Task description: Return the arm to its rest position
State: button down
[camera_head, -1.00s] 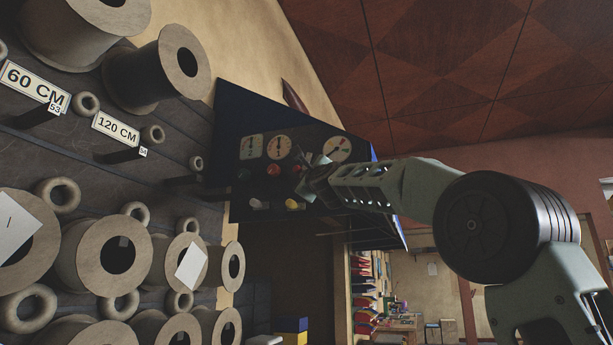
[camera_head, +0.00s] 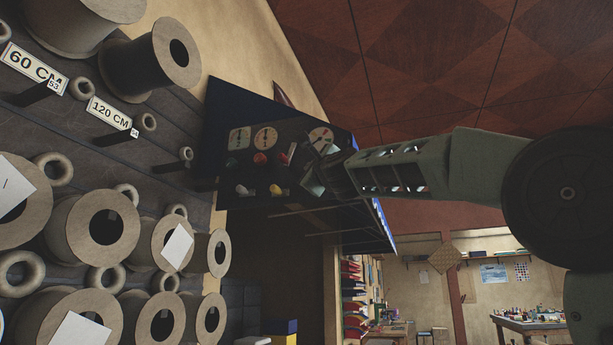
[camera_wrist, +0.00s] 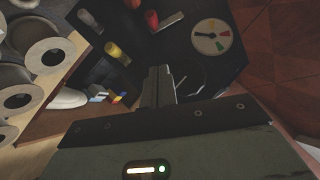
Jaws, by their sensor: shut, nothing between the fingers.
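My gripper (camera_head: 314,181) is at the end of my grey-green arm, in front of the dark control panel (camera_head: 225,165) in the head view. In the wrist view my gripper (camera_wrist: 158,72) is shut, with its fingers together and nothing between them. The panel carries dials, a red knob (camera_wrist: 152,19), a yellow knob (camera_wrist: 113,50) and a grey knob (camera_wrist: 90,20). A dial with coloured marks (camera_wrist: 210,36) sits to the right of the fingers. I cannot tell from these views how far the fingertips are from the panel.
Canvas rolls (camera_head: 152,62) fill a dark rack at the left, with signs reading 60 CM (camera_head: 32,66) and 120 CM (camera_head: 108,114). Shelves with coloured items (camera_head: 354,300) stand beyond the panel. A table (camera_head: 530,322) stands far off at the lower right.

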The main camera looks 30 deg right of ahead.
jog(key=shift+s+a+f, duration=0.1)
jog(key=shift+s+f, duration=0.05)
jog(key=shift+s, duration=0.15)
dwell(0.4)
